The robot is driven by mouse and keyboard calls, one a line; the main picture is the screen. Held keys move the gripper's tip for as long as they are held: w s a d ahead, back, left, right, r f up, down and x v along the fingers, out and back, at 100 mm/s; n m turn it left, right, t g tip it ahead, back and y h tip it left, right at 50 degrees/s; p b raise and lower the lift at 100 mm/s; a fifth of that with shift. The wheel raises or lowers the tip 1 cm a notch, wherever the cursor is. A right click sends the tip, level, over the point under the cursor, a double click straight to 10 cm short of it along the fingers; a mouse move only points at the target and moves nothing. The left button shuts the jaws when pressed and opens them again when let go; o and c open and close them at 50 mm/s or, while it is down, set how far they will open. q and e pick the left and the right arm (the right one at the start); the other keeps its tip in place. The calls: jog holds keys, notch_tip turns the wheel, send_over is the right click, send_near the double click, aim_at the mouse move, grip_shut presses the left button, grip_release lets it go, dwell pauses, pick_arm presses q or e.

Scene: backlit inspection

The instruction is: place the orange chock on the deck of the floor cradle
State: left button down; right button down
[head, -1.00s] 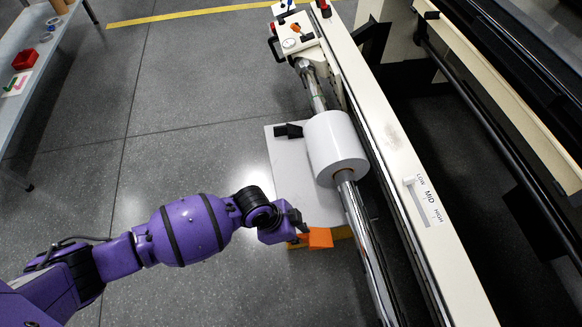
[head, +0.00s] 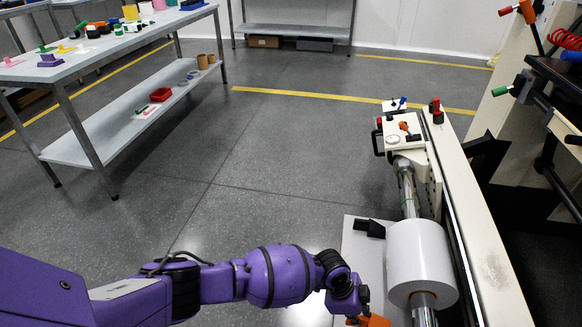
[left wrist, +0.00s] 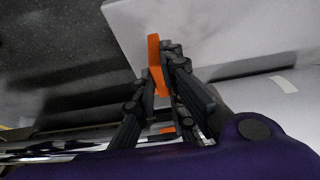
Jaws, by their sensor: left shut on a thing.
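My left gripper (head: 360,306) is at the bottom of the head view, shut on the orange chock (head: 373,321). The chock is cut off by the lower picture edge there. In the left wrist view the orange chock (left wrist: 155,64) shows between the dark fingers of the gripper (left wrist: 160,88). The floor cradle's pale deck (head: 352,262) lies under and left of the white roll. The chock is by the near part of the deck; I cannot tell whether it touches it. A black chock (head: 369,228) sits on the deck's far part. My right gripper is not in view.
The white roll (head: 420,262) sits on a shiny shaft (head: 407,190) right of the gripper, beside the long cream machine frame (head: 468,225). A grey workbench (head: 120,45) with several small parts stands at upper left. The floor between is clear.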

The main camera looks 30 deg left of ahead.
pick_arm(q)
jog(key=f+b, duration=0.1)
jog(key=w+f, duration=0.1)
jog(key=f, duration=0.1)
jog(key=shift+d+f+b, duration=0.1)
jog(key=shift+f+b, duration=0.15)
jog(key=shift+b, duration=0.1)
jog(key=shift+w+r, duration=0.1)
jog(key=c, duration=2.3)
grip_release()
jog(key=o, duration=0.5)
